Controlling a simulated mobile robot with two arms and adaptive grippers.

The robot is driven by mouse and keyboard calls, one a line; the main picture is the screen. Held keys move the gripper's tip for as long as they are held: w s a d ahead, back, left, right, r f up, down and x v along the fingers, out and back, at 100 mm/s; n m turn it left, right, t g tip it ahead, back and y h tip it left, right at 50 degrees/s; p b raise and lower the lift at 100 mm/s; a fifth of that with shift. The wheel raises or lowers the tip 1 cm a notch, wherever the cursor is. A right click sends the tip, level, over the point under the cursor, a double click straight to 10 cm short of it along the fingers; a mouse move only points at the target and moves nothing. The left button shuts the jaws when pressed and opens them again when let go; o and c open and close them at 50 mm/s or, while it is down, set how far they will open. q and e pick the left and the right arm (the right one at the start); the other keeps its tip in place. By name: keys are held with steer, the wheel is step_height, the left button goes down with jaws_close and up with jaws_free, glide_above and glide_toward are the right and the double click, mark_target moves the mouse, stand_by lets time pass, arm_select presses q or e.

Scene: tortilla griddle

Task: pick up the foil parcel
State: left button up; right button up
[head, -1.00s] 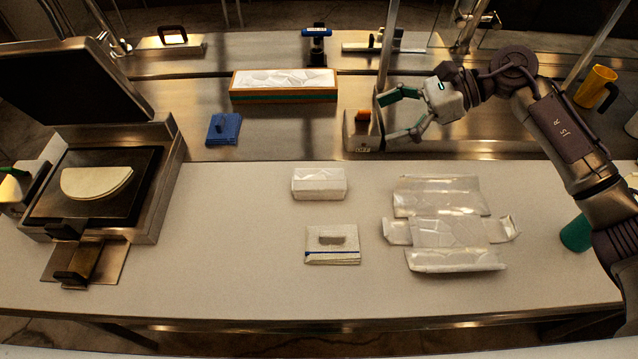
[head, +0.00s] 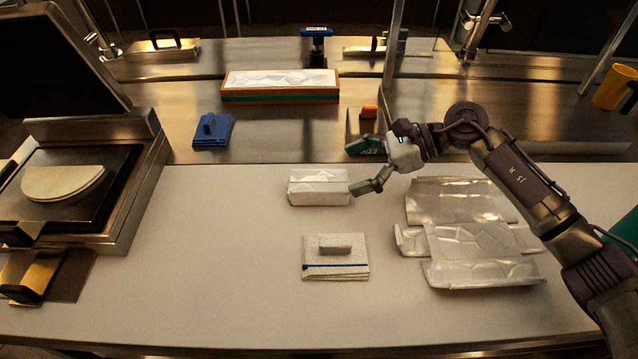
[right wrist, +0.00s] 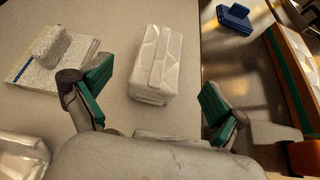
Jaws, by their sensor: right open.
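The foil parcel (head: 319,187) is a small, pale silver, wrapped block on the counter, left of my right gripper (head: 355,169). My right gripper is open and empty, with its fingers pointing towards the parcel's right end. In the right wrist view the parcel (right wrist: 157,62) lies ahead, between the lines of the two green-padded fingers (right wrist: 155,80), with a gap on each side. I see no contact with it. My left gripper is not in view.
A folded cloth with a grey block (head: 336,262) lies in front of the parcel. Crinkled, opened foil (head: 475,245) lies to the right. A griddle with a folded tortilla (head: 62,183) stands left. Behind are a blue item (head: 213,131) and a long box (head: 280,96). The counter left of the parcel is clear.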

mark_target(322, 180)
steer(key=shift+x, duration=1.05)
steer(key=shift+a+f+p, duration=0.2)
steer(key=shift+a+p, duration=0.35)
steer(key=p+x, duration=0.1)
steer(key=x, duration=0.2)
steer(key=shift+a+f, duration=0.1)
steer(key=shift+a, duration=0.15)
steer(key=shift+a+f, duration=0.25)
steer(key=shift+c, duration=0.3)
steer(key=c, duration=1.3)
